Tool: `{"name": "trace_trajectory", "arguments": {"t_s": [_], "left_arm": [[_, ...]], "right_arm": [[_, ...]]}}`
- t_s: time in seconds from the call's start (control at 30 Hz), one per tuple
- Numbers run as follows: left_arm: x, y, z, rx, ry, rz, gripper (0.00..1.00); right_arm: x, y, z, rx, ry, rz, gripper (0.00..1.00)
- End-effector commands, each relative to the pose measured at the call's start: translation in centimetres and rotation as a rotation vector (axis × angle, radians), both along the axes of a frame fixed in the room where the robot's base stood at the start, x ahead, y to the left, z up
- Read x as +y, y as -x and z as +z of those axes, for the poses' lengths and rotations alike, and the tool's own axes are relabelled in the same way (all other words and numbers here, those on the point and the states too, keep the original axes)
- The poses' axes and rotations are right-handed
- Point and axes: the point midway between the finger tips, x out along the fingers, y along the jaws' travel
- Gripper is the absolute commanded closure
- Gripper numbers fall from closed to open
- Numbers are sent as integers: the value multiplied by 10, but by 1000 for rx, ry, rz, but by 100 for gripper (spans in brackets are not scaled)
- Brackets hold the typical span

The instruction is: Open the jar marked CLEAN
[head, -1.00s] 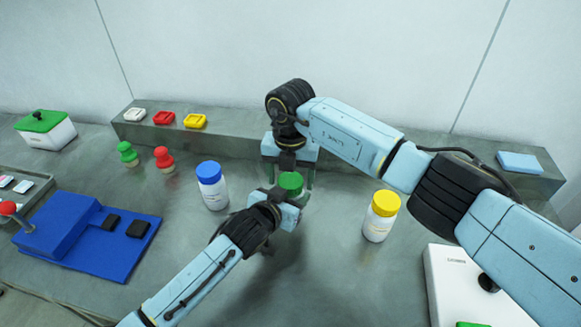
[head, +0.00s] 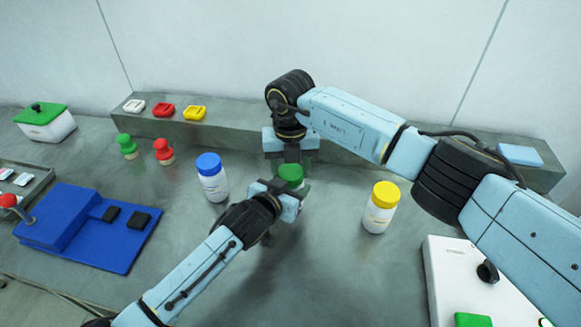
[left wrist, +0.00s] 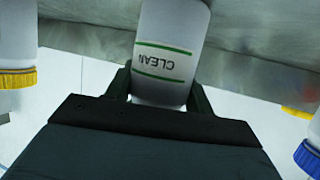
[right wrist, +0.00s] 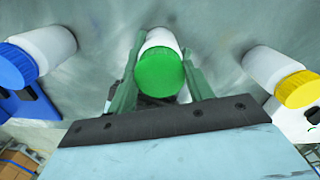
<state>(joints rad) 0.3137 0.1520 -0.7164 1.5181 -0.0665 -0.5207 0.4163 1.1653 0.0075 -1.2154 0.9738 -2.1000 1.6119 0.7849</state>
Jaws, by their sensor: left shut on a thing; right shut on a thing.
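The CLEAN jar is a white jar with a green lid. Its white body with the word CLEAN shows in the left wrist view (left wrist: 165,55), between the fingers of my left gripper (left wrist: 160,92), which is shut on it. The green lid (right wrist: 160,72) shows in the right wrist view between the fingers of my right gripper (right wrist: 160,80), which is shut on it from above. In the head view the green lid (head: 291,174) is partly hidden by both grippers, and the jar body is hidden. I cannot tell whether the lid is loose.
A blue-lidded jar (head: 211,178) stands to the left and a yellow-lidded jar (head: 380,208) to the right. A blue stand (head: 75,235) is at left, a white box (head: 450,270) at lower right. A raised ledge (head: 235,135) with small coloured dishes runs behind.

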Motion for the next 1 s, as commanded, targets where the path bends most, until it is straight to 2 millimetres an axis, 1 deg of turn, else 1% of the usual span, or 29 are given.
{"name": "trace_trajectory", "arguments": {"t_s": [0.23, 0.27, 0.4, 0.67, 0.77, 0.87, 1.0], "left_arm": [[0, 0, 0, 1, 0, 0, 100], [0, 0, 0, 1, 0, 0, 100], [0, 0, -1, 1, 0, 0, 100], [0, 0, -1, 1, 0, 0, 100], [0, 0, -1, 1, 0, 0, 100], [0, 0, -1, 1, 0, 0, 100], [0, 0, -1, 1, 0, 0, 100]], "right_arm": [[0, 0, 0, -1, -1, 5, 76], [0, 0, 0, -1, -1, 5, 46], [0, 0, 0, -1, -1, 4, 28], [0, 0, 0, 0, -1, 3, 27], [0, 0, 4, -1, -1, 3, 27], [0, -1, 14, -3, -2, 3, 27], [0, -1, 33, -3, -2, 4, 27]]}}
